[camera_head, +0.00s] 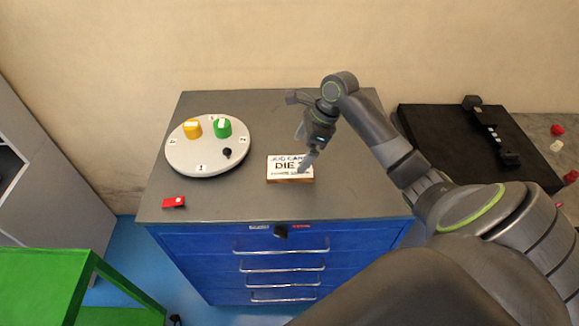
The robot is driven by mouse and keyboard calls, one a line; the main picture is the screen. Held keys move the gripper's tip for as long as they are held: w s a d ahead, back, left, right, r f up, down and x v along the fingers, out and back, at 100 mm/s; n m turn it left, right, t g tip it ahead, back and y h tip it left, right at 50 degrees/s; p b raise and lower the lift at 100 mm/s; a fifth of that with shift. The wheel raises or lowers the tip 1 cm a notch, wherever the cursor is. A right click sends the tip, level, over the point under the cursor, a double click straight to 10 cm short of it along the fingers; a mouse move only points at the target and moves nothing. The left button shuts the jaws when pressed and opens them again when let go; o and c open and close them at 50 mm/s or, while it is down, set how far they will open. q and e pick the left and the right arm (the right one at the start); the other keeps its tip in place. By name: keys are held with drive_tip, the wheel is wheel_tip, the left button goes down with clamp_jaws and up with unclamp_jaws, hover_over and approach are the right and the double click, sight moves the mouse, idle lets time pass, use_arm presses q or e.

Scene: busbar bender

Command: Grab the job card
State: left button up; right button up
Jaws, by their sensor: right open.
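The job card (284,167) is a white card with dark lettering, including "DIE", on a thin brown base. It lies on the grey top of the blue drawer cabinet (350,206). My right gripper (306,165) is open, its fingers pointing down at the card's right part and covering some of the lettering. I cannot tell whether the fingertips touch the card. My left gripper is not in view.
A round white turntable (183,161) with a yellow piece (192,131), a green piece (223,130) and a small black knob stands left of the card. A red block (173,202) lies near the front-left edge. A black machine plate (440,125) is at right. The cabinet's front-middle top is clear.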

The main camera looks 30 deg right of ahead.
sight(291, 166)
drive_tip(key=shift+f, duration=0.25)
drive_tip(key=shift+a+f, duration=0.15)
drive_tip(key=shift+a, duration=0.05)
drive_tip(key=p+x, duration=0.1)
drive_tip(key=x, duration=0.4)
drive_tip(key=shift+s+a, duration=0.15)
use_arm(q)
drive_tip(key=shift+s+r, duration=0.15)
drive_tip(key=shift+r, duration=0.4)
use_arm(e)
drive_tip(key=shift+c, duration=0.4)
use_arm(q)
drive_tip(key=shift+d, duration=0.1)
use_arm(e)
drive_tip(key=c, duration=0.9)
